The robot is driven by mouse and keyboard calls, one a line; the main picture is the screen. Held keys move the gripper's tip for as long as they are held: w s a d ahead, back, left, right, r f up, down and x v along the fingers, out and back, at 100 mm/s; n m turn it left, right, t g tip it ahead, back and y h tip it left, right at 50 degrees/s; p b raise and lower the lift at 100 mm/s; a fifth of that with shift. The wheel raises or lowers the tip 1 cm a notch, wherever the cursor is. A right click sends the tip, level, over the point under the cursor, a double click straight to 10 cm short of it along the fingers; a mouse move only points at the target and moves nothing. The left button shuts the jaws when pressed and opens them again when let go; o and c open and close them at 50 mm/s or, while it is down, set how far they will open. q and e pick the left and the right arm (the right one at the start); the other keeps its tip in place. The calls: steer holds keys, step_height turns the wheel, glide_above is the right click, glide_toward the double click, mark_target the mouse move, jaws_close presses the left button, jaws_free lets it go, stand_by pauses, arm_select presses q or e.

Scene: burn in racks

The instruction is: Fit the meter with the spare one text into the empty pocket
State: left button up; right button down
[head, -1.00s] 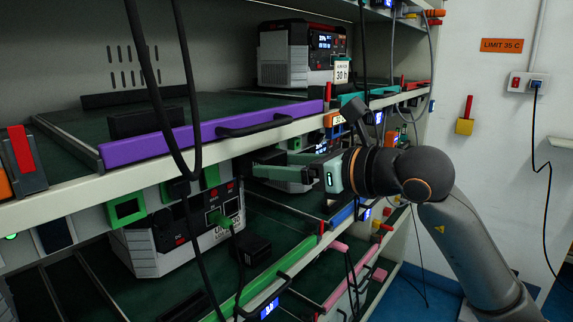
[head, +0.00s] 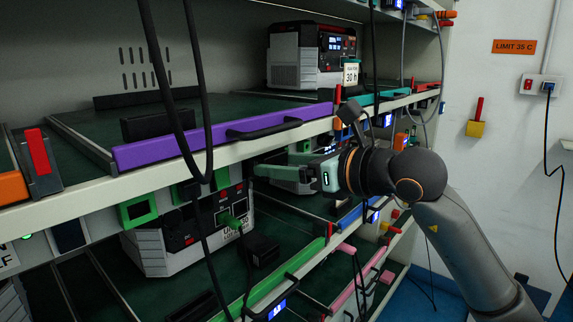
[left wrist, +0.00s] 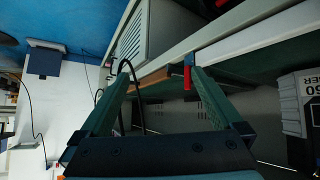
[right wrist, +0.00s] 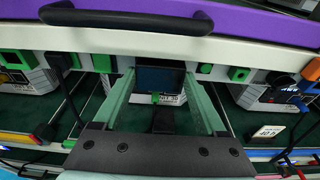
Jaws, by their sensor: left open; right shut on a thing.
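My right gripper (head: 262,170) is at the front edge of the shelf, below the purple drawer front. The right wrist view shows it shut on a dark box-shaped meter (right wrist: 160,78) with a blank screen; any small lettering on it cannot be read. In the head view the meter is mostly hidden by the fingers and shelf edge. A green frame with a dark opening (head: 137,211) sits on the rail left of the gripper; I cannot tell whether it is the empty pocket. My left gripper (left wrist: 158,85) is open and empty in the left wrist view, and outside the head view.
A purple drawer front (head: 210,140) with a black handle lies just above the right gripper. Black cables (head: 197,100) hang in front of the shelves. A white and black unit (head: 180,235) with a green plug stands on the lower shelf.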

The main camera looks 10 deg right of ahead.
steer(key=shift+w+a, duration=0.2)
jaws_free()
